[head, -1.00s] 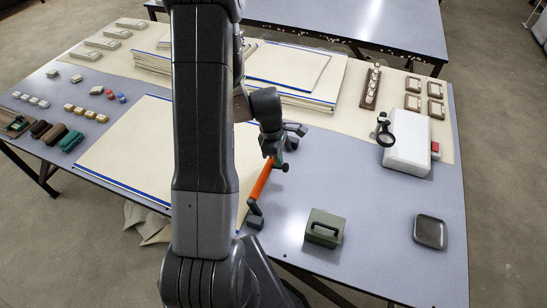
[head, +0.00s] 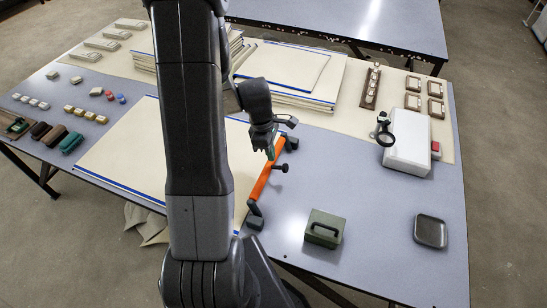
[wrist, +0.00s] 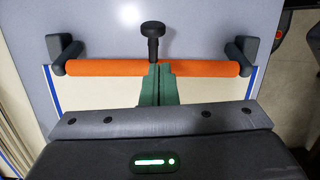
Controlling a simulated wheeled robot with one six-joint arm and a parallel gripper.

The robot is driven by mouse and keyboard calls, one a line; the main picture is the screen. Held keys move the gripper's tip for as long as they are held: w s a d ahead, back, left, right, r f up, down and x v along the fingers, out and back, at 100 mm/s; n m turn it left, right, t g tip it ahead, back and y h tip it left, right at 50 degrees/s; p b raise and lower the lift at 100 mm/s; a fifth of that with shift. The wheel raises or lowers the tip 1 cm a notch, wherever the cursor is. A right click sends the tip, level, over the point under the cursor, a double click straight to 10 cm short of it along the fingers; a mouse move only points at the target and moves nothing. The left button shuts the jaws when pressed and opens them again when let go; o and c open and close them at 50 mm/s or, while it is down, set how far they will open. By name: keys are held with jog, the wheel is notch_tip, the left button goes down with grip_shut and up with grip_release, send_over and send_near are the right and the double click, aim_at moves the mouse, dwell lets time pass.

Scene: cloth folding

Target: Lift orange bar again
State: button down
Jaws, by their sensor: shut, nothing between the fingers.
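The orange bar (head: 265,180) lies between two dark end brackets at the right edge of the large cream cloth sheet. In the wrist view the orange bar (wrist: 105,68) runs across the picture, with a dark knob (wrist: 152,30) standing at its middle on the far side. My gripper (head: 272,154) is over the bar's middle. In the wrist view the green fingertips of my gripper (wrist: 158,72) are together and reach the bar's near side. Nothing shows between them. I cannot tell whether they touch the bar.
A green box with a handle (head: 324,228) and a dark square tray (head: 430,231) stand at the front right. A white block (head: 408,155) with a magnifier lies at the right. Stacked cream sheets (head: 290,75) lie behind. The grey table between bar and white block is clear.

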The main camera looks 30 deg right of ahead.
jog(key=s+d+r, duration=0.3)
jog(key=r, duration=0.3)
jog(key=shift+d+r, duration=0.15)
jog(key=shift+d, duration=0.05)
jog(key=shift+s, duration=0.1)
jog(key=w+a+f, duration=0.1)
jog(key=f, duration=0.1)
jog(key=w+a+f, duration=0.1)
jog(key=w+f, duration=0.1)
jog(key=f, duration=0.1)
jog(key=w+a+f, duration=0.1)
jog(key=a+f, duration=0.1)
jog(key=shift+w+f, duration=0.2)
jog(key=shift+f, duration=0.2)
jog(key=shift+w+a+r, duration=0.1)
